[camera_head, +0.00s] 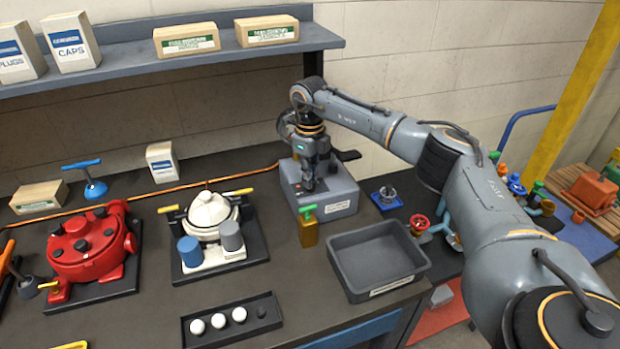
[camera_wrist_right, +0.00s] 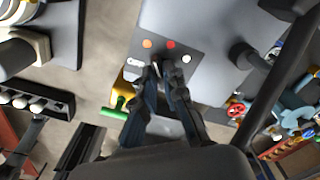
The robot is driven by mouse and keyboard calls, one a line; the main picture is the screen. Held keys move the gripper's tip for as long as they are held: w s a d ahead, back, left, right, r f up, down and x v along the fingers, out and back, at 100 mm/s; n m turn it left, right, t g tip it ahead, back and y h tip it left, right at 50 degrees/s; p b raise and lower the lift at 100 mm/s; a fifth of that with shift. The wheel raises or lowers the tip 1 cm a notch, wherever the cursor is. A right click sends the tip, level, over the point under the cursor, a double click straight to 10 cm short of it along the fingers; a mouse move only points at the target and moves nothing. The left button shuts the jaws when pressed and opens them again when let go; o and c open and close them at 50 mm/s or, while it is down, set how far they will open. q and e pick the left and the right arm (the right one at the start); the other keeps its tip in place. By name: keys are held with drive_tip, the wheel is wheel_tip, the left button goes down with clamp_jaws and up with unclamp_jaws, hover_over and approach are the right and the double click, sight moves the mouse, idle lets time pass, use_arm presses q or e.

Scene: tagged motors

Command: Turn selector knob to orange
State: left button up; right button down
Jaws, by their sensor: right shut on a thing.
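The grey selector box (camera_head: 336,196) stands on the bench near the back wall. In the right wrist view its top plate (camera_wrist_right: 205,25) carries an orange dot (camera_wrist_right: 147,43), a red dot (camera_wrist_right: 171,44) and a white dot (camera_wrist_right: 186,59). My right gripper (camera_head: 308,186) points down at the box top from above. In the wrist view its fingers (camera_wrist_right: 168,72) are closed together just below the dots, shut on the small dark selector knob. The fingers hide most of the knob, so I cannot tell which dot it points to. My left gripper is not in view.
A grey bin (camera_head: 378,258) is to the front right. A blue-based fitting (camera_head: 386,198) is right of the box. A white pump (camera_head: 208,215) and red motor (camera_head: 85,245) stand left.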

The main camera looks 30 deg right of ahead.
drive_tip(key=shift+w+r+n, duration=0.1)
drive_tip(key=shift+n, duration=0.4)
drive_tip(key=c, duration=1.4)
unclamp_jaws()
wheel_tip(320, 180, up, 12)
drive_tip(key=shift+f, duration=0.1)
